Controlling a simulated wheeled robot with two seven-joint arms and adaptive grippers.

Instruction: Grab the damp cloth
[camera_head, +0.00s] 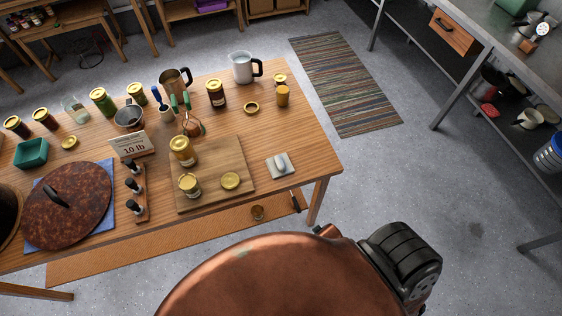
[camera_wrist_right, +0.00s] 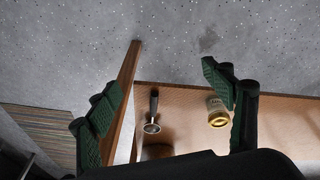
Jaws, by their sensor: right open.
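In the head view, a small light-grey square pad (camera_head: 274,169) lies flat near the right end of the wooden table (camera_head: 305,150). It looks like folded cloth, and a smooth pale rounded object (camera_head: 281,162) sits on it. I cannot tell whether the pad is damp. My right gripper (camera_wrist_right: 165,80) shows in the right wrist view, with its two dark green fingers spread wide and nothing held between them. The cloth cannot be made out in that view. My left gripper is not in view.
A cutting board (camera_head: 240,180) with jars is left of the pad. A metal jug (camera_head: 242,67) and more jars stand farther back. In the wrist view, a wooden table leg (camera_wrist_right: 125,90), a hanging dark-handled tool (camera_wrist_right: 153,115) and a jar (camera_wrist_right: 217,112) lie beyond the fingers.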

